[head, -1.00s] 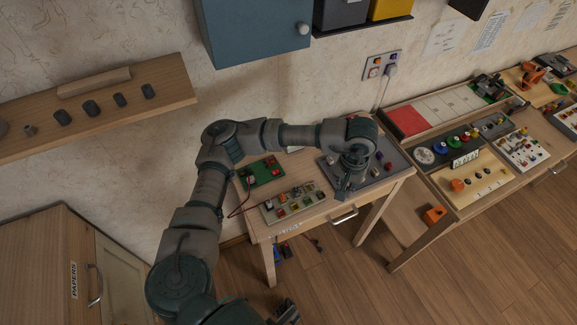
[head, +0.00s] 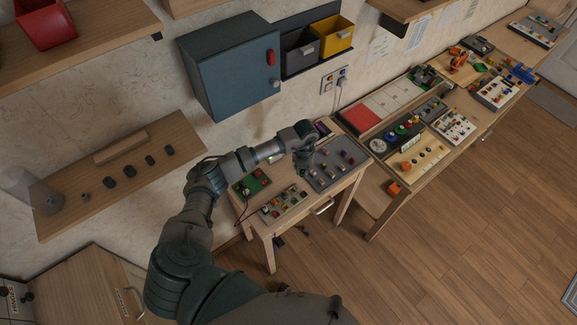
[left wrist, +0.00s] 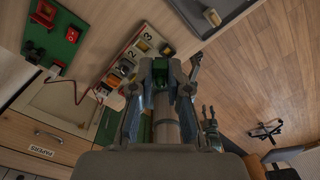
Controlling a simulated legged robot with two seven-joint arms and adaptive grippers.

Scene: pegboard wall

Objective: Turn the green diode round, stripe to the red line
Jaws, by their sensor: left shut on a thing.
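My left gripper (head: 304,165) is over the near-left edge of the grey board on the small table. In the left wrist view its fingers (left wrist: 160,72) are closed around a small dark green piece (left wrist: 160,64), most likely the green diode. The fingers hide most of it, and I cannot make out its stripe. The numbered component board (left wrist: 134,58) lies beside the fingers, with white, yellow and dark parts in its slots. It also shows in the head view (head: 285,206). My right gripper cannot be clearly made out.
The grey board (head: 345,172) carries several small coloured parts. A green board with red parts (head: 251,183) lies at the table's left, with a red wire hanging beside it. A blue cabinet (head: 230,65) hangs above. A long bench with several panels stands to the right.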

